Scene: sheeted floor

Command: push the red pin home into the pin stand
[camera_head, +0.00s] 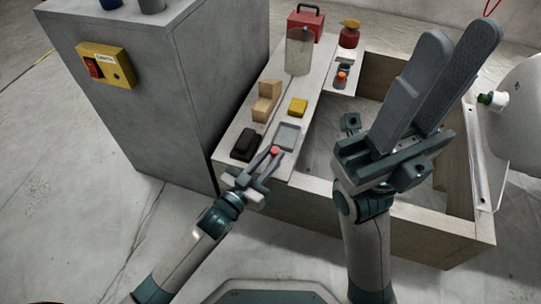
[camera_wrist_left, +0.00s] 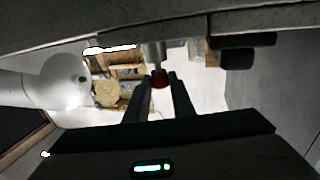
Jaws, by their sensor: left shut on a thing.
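My left gripper (camera_head: 273,156) is shut on a small red piece, which I take to be the red pin (camera_head: 275,149), at the near end of the light bench top. In the left wrist view the red pin (camera_wrist_left: 159,79) is between the fingertips of my left gripper (camera_wrist_left: 160,82). A grey cylindrical piece (camera_wrist_left: 154,53) adjoins it; I cannot tell whether this is the pin's shaft or part of a stand. I cannot clearly make out the pin stand. My right gripper (camera_head: 462,38) is raised close to the head camera, its fingers apart and empty.
The bench top holds a grey tray (camera_head: 287,137), a black block (camera_head: 246,144), a yellow block (camera_head: 298,107), a wooden stepped block (camera_head: 266,101), a clear container (camera_head: 299,52), an orange-red piece (camera_head: 341,79) and a red toolbox (camera_head: 306,24). A grey cabinet (camera_head: 160,90) stands left.

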